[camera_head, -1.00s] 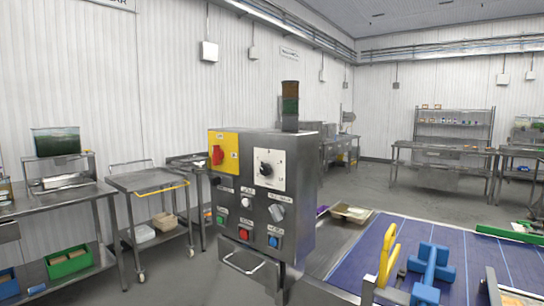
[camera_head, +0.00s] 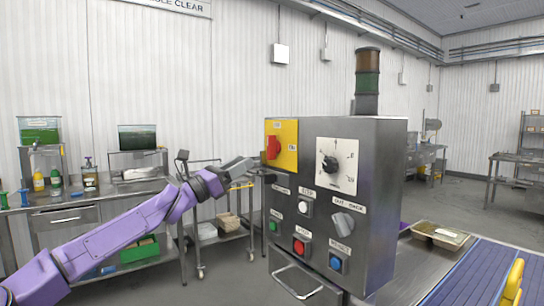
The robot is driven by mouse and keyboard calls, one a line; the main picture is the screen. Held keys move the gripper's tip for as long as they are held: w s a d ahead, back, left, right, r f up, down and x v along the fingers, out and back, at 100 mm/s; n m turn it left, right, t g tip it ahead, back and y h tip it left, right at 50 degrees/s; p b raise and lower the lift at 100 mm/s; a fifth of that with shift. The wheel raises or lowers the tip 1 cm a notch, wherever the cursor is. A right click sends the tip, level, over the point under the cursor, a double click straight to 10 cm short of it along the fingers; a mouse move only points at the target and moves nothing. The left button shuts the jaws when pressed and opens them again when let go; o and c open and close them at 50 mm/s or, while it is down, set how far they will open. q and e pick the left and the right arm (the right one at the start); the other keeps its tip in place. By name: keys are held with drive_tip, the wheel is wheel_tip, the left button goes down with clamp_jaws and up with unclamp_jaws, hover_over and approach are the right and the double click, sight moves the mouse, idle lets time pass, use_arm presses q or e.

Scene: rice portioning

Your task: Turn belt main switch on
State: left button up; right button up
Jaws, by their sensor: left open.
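The control box (camera_head: 385,205) is a grey metal cabinet standing right of centre. Its main switch (camera_head: 273,147) is a red rotary handle on a yellow plate at the upper left of the front face. My left gripper (camera_head: 250,168), on a purple arm from the lower left, is just left of the box, slightly below and left of the red switch. It is open and seems empty; whether it touches the box cannot be told. My right gripper is out of view.
A signal tower (camera_head: 367,75) stands on top. The blue belt (camera_head: 470,275) lies at right. A wheeled cart (camera_head: 222,235) stands behind my left gripper.

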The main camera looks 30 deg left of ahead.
sight(268, 147)
use_arm(q)
drive_tip(key=x, duration=0.3)
drive_tip(key=p+x, duration=0.1)
drive_tip(key=x, duration=0.2)
drive_tip(key=p+x, duration=0.1)
drive_tip(key=x, duration=0.2)
drive_tip(key=shift+d+r, duration=0.25)
drive_tip(key=shift+r, duration=0.1)
drive_tip(key=shift+a+f, duration=0.1)
drive_tip(key=shift+a, duration=0.05)
drive_tip(key=shift+c, duration=1.2)
clamp_jaws()
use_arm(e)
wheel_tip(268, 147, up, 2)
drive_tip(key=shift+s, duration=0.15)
